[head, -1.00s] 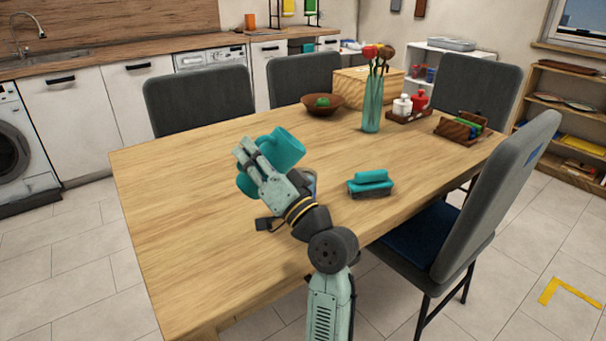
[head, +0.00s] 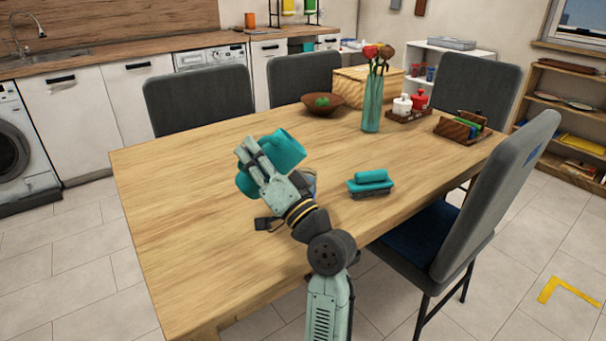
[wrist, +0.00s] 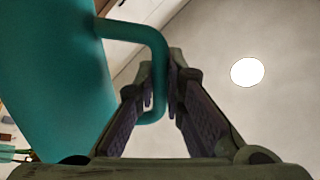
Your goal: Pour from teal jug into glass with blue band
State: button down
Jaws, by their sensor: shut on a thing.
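The teal jug (head: 286,151) is held tilted above the near left part of the table, its upper end leaning to the right. My gripper (head: 248,150) is shut on the jug's handle; in the wrist view the handle loop (wrist: 157,75) passes between the two fingers (wrist: 160,95). The jug's body fills the left of the wrist view. A small piece of a glass-like thing (head: 310,182) shows just right of my wrist, mostly hidden behind it. I cannot make out its band clearly, nor any stream or contents.
A teal-topped brush or block (head: 370,184) lies to the right. Farther back are a teal vase with flowers (head: 371,105), a brown bowl (head: 324,104), a tray with shakers (head: 408,113) and a wooden caddy (head: 462,131). The table's left part (head: 180,200) is clear.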

aim_at(242, 165)
jog(key=shift+d+r+m+t+p, duration=0.2)
jog(key=shift+d+m+t+p, duration=0.1)
jog(key=shift+m+t+p, duration=0.45)
dwell(1.6)
jog(key=shift+s+a+f+n+g+b, duration=0.2)
jog(key=shift+n+g+b, duration=0.35)
jog(key=shift+b, duration=0.4)
jog(key=n+g, duration=0.1)
jog(key=a+n+g+b, duration=0.1)
jog(key=n, duration=0.1)
jog(key=a+f+n+y+b, duration=0.1)
jog(key=shift+s+g, duration=0.25)
jog(key=shift+g, duration=0.15)
jog(key=shift+s+a+f+n+b, duration=0.1)
jog(key=shift+a+f+n+b, duration=0.05)
jog(key=shift+f+n+b, duration=0.3)
jog(key=a+f+n+g+h+b, duration=0.2)
jog(key=a+f+n+h+b, duration=0.1)
jog(key=f+n, duration=0.2)
jog(key=shift+s+a+f+g+b, duration=0.25)
jog(key=shift+a+f+g+b, duration=0.15)
jog(key=shift+f, duration=0.6)
jog(key=shift+s, duration=0.1)
